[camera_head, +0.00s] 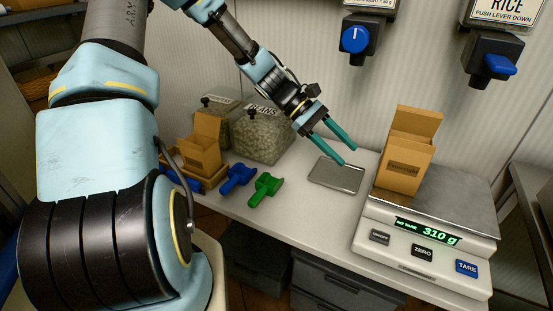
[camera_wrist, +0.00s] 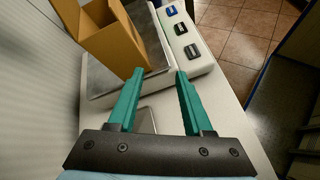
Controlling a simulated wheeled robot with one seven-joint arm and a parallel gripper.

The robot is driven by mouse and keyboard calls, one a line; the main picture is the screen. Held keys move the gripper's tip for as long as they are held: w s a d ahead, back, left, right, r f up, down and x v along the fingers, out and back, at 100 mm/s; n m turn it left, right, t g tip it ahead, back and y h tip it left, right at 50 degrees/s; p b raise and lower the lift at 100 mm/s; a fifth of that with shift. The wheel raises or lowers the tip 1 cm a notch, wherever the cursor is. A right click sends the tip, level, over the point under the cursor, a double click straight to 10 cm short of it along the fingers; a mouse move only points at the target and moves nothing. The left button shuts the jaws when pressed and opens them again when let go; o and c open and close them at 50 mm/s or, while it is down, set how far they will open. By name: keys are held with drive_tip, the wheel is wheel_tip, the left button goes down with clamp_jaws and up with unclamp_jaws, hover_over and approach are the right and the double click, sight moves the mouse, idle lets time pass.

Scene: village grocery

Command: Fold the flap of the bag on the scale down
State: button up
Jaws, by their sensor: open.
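A brown paper bag (camera_head: 403,164) stands upright on the scale (camera_head: 465,198), on the left part of its metal plate. Its back flap (camera_head: 417,120) stands up above the open top. The scale's display reads 310 g. My gripper (camera_head: 348,156) is open and empty, in the air left of the bag and above a small metal tray. In the wrist view the bag (camera_wrist: 112,40) is at the upper left, beyond the green fingers (camera_wrist: 153,78), and the fingers do not touch it. The bag's top is cut off there.
A flat metal tray (camera_head: 336,174) lies on the white counter (camera_head: 310,213) left of the scale. Blue and green scoops (camera_head: 265,188), another brown bag (camera_head: 201,148) and clear bean bins (camera_head: 262,135) stand further left. Dispensers with blue knobs (camera_head: 355,40) hang above.

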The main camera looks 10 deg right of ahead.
drive_tip(key=w+a+f+m+t+y, duration=0.1)
drive_tip(key=a+t+y, duration=0.1)
drive_tip(key=a, duration=0.5)
drive_tip(key=w+a+f+m+t+y, duration=0.1)
drive_tip(key=a+t+y, duration=0.1)
drive_tip(key=a, duration=0.6)
drive_tip(key=shift+f+m+y, duration=0.2)
drive_tip(key=shift+m+y, duration=0.2)
